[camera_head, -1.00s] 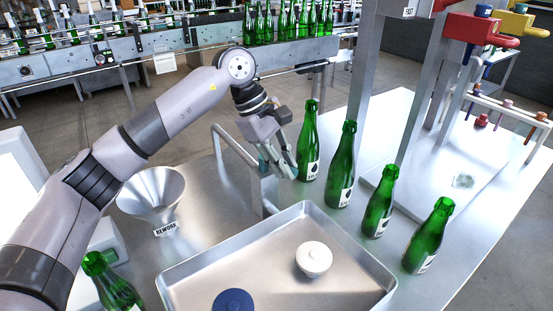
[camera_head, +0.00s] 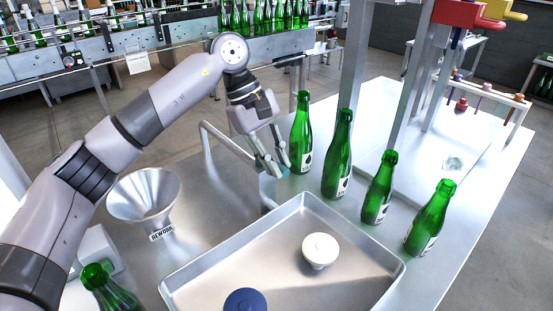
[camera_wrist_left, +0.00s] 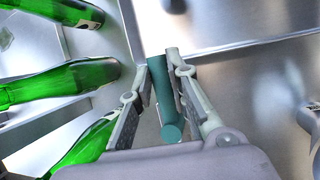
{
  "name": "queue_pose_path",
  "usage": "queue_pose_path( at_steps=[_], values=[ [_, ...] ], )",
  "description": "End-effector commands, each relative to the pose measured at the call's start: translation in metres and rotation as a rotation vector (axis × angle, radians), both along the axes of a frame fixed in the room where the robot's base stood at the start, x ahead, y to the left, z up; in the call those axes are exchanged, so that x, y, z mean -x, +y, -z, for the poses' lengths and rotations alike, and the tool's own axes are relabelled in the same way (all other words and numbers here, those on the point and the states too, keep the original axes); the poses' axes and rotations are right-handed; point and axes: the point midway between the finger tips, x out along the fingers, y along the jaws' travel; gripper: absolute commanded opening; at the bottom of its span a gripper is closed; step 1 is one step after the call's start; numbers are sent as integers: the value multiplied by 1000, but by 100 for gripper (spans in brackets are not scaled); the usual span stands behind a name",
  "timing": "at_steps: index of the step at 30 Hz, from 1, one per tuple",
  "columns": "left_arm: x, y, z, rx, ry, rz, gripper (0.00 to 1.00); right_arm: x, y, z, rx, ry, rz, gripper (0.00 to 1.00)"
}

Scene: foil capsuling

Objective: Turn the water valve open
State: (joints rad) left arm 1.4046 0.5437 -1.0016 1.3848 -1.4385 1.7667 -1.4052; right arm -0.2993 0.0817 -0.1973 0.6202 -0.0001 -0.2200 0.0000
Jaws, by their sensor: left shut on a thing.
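The valve handle, a teal cylinder (camera_wrist_left: 172,132), lies between the fingers of my left gripper (camera_wrist_left: 158,62) in the left wrist view. The gripper is shut on it. In the head view, my left gripper (camera_head: 273,168) points down beside the bent grey pipe (camera_head: 222,139), just left of the nearest green bottle. Only a little teal shows between the fingers there, so how far the handle is turned is hard to tell. My right gripper is not in view.
Several green bottles (camera_head: 343,160) stand in a row close to the right of the gripper. A metal tray (camera_head: 200,277) holds a white knob-like piece (camera_head: 320,250) and a blue one (camera_head: 245,300). A funnel (camera_head: 143,195) marked REWORK stands left. The table's right side is clearer.

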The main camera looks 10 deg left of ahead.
Motion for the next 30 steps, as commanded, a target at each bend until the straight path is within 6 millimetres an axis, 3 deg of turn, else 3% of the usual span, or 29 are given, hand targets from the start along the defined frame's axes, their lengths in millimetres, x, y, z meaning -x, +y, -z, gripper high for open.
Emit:
queue_pose_path(
  at_steps=[5, 6, 15, 25, 30],
  values=[
    [0, 0, -1, 0, -2, 1, 0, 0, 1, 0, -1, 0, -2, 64],
    [0, 0, -1, 0, -2, 1, 18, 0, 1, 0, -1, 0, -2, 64],
    [0, 0, 0, 0, 0, 1, 37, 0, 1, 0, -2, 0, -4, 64],
    [0, 1, -3, 1, -1, 1, 37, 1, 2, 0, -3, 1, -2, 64],
    [-3, 10, -24, 1, -3, -1, 37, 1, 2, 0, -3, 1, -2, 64]
  ],
)
